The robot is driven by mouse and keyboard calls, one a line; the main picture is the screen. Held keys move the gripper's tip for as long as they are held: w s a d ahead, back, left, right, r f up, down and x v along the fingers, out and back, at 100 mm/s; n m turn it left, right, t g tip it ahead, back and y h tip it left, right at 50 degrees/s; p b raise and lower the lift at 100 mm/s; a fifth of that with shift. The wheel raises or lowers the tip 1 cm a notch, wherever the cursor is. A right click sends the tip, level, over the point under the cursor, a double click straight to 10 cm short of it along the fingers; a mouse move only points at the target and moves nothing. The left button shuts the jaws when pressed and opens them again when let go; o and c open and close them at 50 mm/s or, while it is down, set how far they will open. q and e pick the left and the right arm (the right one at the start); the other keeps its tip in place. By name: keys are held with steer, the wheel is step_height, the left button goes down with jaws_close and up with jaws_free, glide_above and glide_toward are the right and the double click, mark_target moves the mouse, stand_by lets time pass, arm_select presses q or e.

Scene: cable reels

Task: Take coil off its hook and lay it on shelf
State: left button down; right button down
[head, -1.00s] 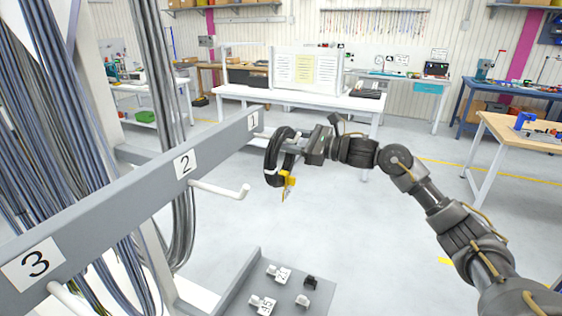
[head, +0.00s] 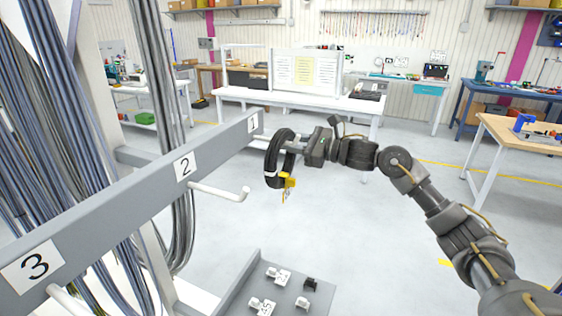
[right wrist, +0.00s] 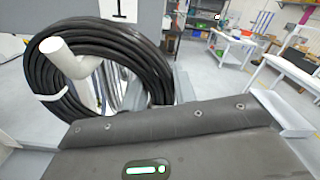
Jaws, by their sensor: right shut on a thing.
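A black cable coil (head: 271,165) with white ties hangs at the end of the grey rail by label 1. A yellow tag (head: 288,182) hangs at its lower edge. In the right wrist view, the white hook (right wrist: 62,52) passes through the ring of the coil (right wrist: 45,85), its upturned end on the near side. My right gripper (head: 298,147) is shut on the right side of the coil; its fingertips are largely hidden. A grey shelf (head: 240,292) stands low at the bottom of the head view. My left gripper is not in view.
The grey rail (head: 120,200) runs along the left, with an empty white hook (head: 218,192) at label 2. Small connectors and numbered tags (head: 262,306) sit on the shelf. Cable bundles (head: 50,130) hang at left. Open floor (head: 370,240) lies between rail and benches.

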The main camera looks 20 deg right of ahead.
steer(key=shift+r, duration=0.25)
steer(key=shift+r+p, duration=0.75)
steer(key=shift+r, duration=1.3)
steer(key=shift+b, duration=0.4)
steer(key=shift+s, duration=0.1)
steer(key=b+v, duration=0.1)
steer(key=v, duration=0.2)
steer(key=shift+b, duration=0.35)
